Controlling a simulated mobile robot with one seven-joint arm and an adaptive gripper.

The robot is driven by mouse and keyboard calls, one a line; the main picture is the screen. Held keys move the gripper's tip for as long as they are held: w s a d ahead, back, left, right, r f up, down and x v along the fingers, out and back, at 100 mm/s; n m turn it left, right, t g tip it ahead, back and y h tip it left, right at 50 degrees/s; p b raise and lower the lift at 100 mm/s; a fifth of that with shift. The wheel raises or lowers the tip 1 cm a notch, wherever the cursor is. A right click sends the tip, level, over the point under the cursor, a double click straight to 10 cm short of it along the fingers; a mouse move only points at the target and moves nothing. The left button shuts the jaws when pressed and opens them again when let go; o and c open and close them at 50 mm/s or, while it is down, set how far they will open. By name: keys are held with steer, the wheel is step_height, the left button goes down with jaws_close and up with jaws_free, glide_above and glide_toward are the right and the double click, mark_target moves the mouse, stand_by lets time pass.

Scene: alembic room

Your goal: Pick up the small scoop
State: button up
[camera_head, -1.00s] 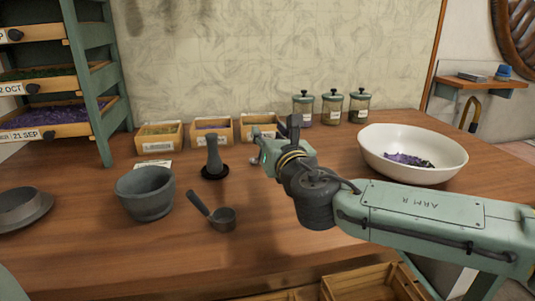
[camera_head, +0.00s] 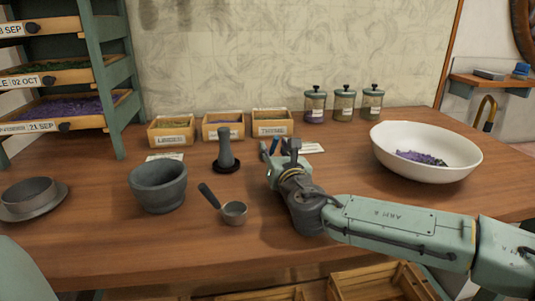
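The small scoop (camera_head: 233,212) is a dark grey cup with a dark handle pointing up and to the left. It rests on the wooden table (camera_head: 100,235) near the front edge, between the mortar and my arm. My gripper (camera_head: 269,147) is behind and to the right of the scoop, pointing towards the back of the table and apart from the scoop. Two fingers seem to show with a gap between them, and nothing is seen held. My wrist hides part of the gripper.
A grey mortar (camera_head: 158,188) stands left of the scoop, and a pestle (camera_head: 226,150) stands upright on a dark base behind it. A white bowl (camera_head: 425,173) with purple petals is at right. Labelled boxes (camera_head: 222,133) and lidded jars (camera_head: 344,107) line the back. A grey dish (camera_head: 30,203) sits far left.

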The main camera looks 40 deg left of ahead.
steer(key=shift+w+a, duration=0.4)
steer(key=shift+a, duration=0.1)
steer(key=shift+c, duration=0.5)
jaws_close()
